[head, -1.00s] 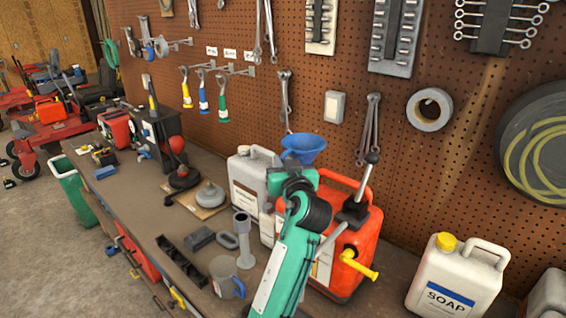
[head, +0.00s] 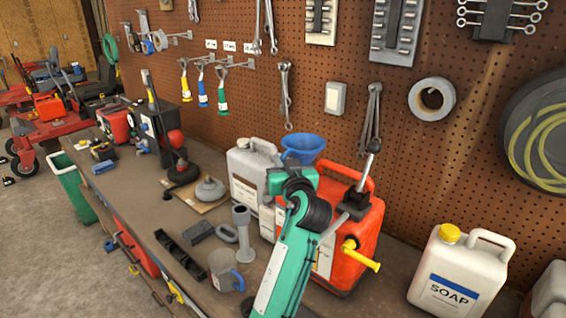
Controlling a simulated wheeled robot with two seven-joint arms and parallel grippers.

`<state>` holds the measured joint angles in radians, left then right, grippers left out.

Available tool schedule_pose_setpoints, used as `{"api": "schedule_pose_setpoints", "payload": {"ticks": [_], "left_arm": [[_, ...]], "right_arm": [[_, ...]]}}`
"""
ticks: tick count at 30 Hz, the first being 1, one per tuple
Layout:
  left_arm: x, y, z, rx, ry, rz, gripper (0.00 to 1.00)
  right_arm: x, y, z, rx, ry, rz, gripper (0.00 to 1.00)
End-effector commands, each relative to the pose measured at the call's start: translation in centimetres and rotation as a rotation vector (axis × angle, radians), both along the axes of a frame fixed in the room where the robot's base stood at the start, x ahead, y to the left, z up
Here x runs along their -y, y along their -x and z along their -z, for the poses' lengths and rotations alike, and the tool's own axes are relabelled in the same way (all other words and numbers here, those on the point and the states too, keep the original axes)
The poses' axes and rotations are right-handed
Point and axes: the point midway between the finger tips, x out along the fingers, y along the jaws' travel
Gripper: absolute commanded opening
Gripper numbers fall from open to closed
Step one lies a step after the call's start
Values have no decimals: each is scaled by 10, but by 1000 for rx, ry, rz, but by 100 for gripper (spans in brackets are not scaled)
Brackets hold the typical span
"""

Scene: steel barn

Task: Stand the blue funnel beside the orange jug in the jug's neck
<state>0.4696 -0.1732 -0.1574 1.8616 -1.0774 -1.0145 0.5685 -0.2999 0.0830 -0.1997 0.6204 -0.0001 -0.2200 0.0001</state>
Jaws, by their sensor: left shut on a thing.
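The blue funnel (head: 304,143) shows its wide mouth facing up, just left of the orange jug's handle. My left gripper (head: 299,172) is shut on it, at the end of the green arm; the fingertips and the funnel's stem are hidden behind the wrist. The orange jug (head: 366,235) stands upright on the bench, with a yellow spout (head: 362,255) low at the front. My arm covers its left part. Its neck is hidden, so I cannot tell whether the stem is in it. My right gripper is not in view.
A whitish jug (head: 247,170) stands close left of the orange jug. A grey mug (head: 222,268) and a grey upright holder (head: 242,230) stand left of my arm. A dark lever-like part (head: 353,203) shows before the orange jug. A soap jug (head: 455,270) stands at the right.

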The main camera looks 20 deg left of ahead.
Motion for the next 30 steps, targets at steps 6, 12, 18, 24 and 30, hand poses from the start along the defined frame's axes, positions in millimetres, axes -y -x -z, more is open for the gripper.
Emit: {"api": "schedule_pose_setpoints", "payload": {"ticks": [6, 12, 18, 24, 30], "left_arm": [[0, 0, 8, 0, 0, 0, 0], [0, 0, 14, 0, 0, 0, 0], [0, 0, 20, 1, -1, 0, 0], [0, 0, 20, 1, -1, 0, 0], [0, 0, 20, 1, -1, 0, 25]], "right_arm": [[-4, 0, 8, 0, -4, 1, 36], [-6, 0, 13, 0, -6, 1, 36], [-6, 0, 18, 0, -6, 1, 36], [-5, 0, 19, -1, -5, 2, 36], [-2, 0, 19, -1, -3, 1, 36]]}}
